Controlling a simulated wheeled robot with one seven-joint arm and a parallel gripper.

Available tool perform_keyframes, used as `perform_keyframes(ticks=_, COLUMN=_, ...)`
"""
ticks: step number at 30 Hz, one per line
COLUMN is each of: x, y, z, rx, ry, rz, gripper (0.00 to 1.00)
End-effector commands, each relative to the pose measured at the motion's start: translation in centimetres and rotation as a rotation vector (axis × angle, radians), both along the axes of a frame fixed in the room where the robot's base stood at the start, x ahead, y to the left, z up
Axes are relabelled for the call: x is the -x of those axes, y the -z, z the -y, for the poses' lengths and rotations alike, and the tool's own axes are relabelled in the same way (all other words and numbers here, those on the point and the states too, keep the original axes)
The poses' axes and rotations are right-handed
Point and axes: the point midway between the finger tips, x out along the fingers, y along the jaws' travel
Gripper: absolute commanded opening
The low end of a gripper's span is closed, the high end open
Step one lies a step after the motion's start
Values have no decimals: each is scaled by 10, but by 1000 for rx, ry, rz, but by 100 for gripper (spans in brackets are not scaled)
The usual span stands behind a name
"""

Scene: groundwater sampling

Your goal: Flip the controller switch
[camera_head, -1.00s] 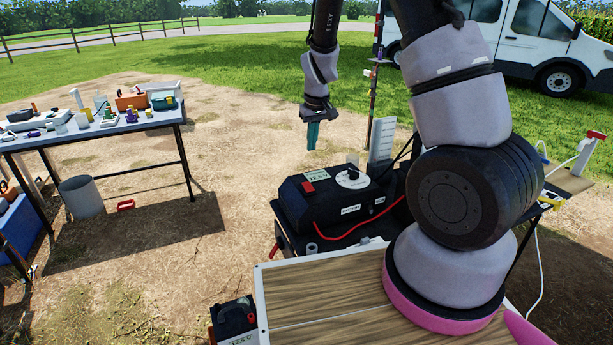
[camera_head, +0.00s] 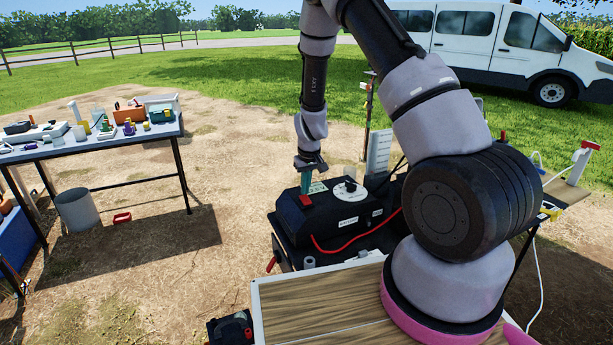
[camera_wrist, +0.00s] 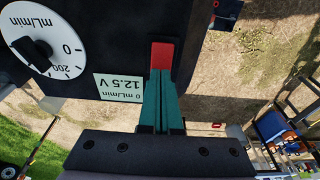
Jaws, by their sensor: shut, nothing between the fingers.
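The controller (camera_head: 325,215) is a black box on a stand, with a red switch (camera_head: 306,200) on its top. A white dial (camera_head: 350,189) with a black knob sits to the right of the switch. My gripper (camera_head: 306,191) is shut and empty, pointing down with its green fingertips at the red switch. In the wrist view the red switch (camera_wrist: 161,55) lies right at the fingertips (camera_wrist: 160,75); I cannot tell whether they touch it. The display (camera_wrist: 121,87) beside it reads 12.5 V and 0 mL/min, upside down. The dial (camera_wrist: 40,40) shows there too.
A table (camera_head: 95,146) with bottles and boxes stands at the left, with a grey bucket (camera_head: 76,209) by it. A white graduated panel (camera_head: 378,152) stands just behind the controller. A wooden top (camera_head: 310,310) lies in front. A white van (camera_head: 500,50) is far behind.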

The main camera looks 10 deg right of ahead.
Motion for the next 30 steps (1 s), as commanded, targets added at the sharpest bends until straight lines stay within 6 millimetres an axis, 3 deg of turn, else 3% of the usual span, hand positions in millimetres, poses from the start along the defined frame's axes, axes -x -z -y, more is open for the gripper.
perform_keyframes(ticks=6, x=-3, y=13, z=-1, rx=-1, ry=1, rz=1, gripper=0)
perform_keyframes(ticks=30, x=-3, y=19, z=-1, rx=5, ry=0, rz=-52, gripper=0)
